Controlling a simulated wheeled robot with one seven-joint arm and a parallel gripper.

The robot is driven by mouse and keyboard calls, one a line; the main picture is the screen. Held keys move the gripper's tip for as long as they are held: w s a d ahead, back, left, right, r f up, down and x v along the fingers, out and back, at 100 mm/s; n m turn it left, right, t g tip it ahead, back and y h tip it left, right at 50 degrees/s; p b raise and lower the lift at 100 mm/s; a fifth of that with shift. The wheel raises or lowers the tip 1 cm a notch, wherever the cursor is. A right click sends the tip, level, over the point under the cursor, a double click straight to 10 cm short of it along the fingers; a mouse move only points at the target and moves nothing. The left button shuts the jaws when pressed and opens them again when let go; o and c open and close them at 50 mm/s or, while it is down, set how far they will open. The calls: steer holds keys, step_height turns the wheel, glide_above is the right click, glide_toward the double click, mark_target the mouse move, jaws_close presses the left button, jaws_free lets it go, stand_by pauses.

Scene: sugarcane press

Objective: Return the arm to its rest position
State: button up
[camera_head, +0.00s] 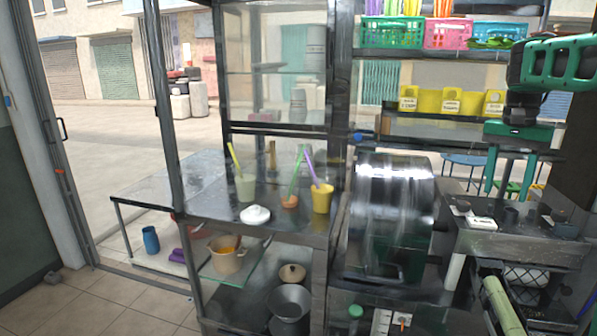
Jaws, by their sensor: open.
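My arm with green and black links comes in at the upper right of the head view. My gripper (508,188) hangs below it, pointing down, with its two green fingers apart and nothing seen between them. It appears in front of or above the metal worktop (490,243) on the right. The exact gap between the fingertips and the worktop cannot be told. The large shiny metal press drum (392,205) stands to the left of the gripper, apart from it in the picture.
Yellow bins (450,101) and baskets (385,31) fill shelves above the press. A pot (228,262) sits lower. Tiled floor (110,300) is clear at left.

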steer(key=s+a+f+n, duration=0.1)
steer(key=s+f, duration=0.4)
steer(key=s, duration=0.6)
steer(key=s+a+f+n, duration=0.1)
steer(key=s+a+f, duration=0.3)
steer(key=s, duration=0.7)
steer(key=s+a+f+n, duration=0.2)
steer(key=s+f, duration=0.5)
steer(key=s, duration=0.4)
steer(key=shift+s+a+f+y, duration=0.1)
steer(key=shift+a+f+y, duration=0.1)
steer(key=shift+a, duration=0.2)
steer(key=shift+a+f+y, duration=0.15)
steer(key=shift+a+y, duration=0.05)
steer(key=shift+a, duration=0.15)
steer(key=shift+w+f, duration=0.3)
steer(key=shift+w, duration=0.5)
steer(key=shift+s+r, duration=0.1)
steer(key=shift+s, duration=0.05)
